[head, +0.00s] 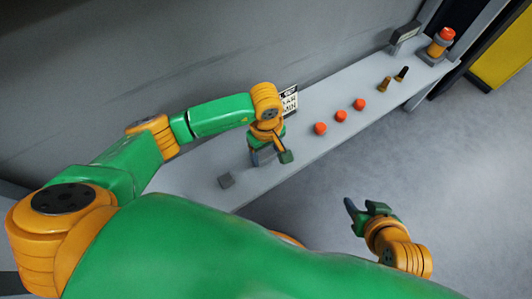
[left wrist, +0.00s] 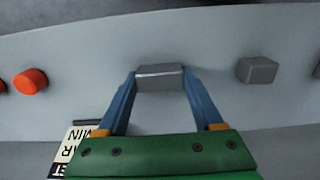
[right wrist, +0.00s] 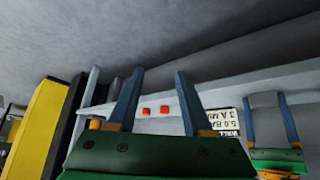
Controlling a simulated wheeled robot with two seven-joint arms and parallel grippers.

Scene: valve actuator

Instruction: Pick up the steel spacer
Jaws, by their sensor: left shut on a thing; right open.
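A grey steel block, taken as the steel spacer (left wrist: 160,77), is between the two blue fingers of my left gripper in the left wrist view. My left gripper (head: 265,157) is shut on it over the near part of the bench; whether the block touches the bench is unclear. In the head view the block is mostly hidden by the gripper. A second grey block (head: 226,181) lies on the bench to the left, also in the left wrist view (left wrist: 257,69). My right gripper (head: 362,207) is open and empty, off the bench's front side.
The long grey bench (head: 330,155) runs to the back right. Several red-orange caps (head: 341,116), two small fittings (head: 384,84) and a valve actuator (head: 440,42) stand along it. A printed sign (head: 290,100) is by the wall. A yellow panel (head: 500,60) is at far right.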

